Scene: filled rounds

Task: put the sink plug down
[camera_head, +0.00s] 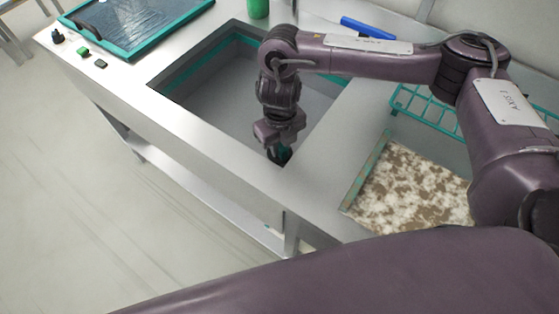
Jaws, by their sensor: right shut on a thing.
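My right gripper (279,150) points down over the near right corner of the sink basin (205,85). It is shut on a small dark thing, which I take to be the sink plug (281,156). The plug is mostly hidden by the fingers, and I cannot tell whether it touches the surface under it. The basin is grey with a teal band inside its far wall. My left gripper is not in view.
A teal-framed tray (130,55) lies on the counter at the far left, with small dark and green items (83,51) near the edge. A green cup (258,8), a blue bar (367,30), a teal wire rack (425,108) and a mottled brown-white board (408,190) surround the basin.

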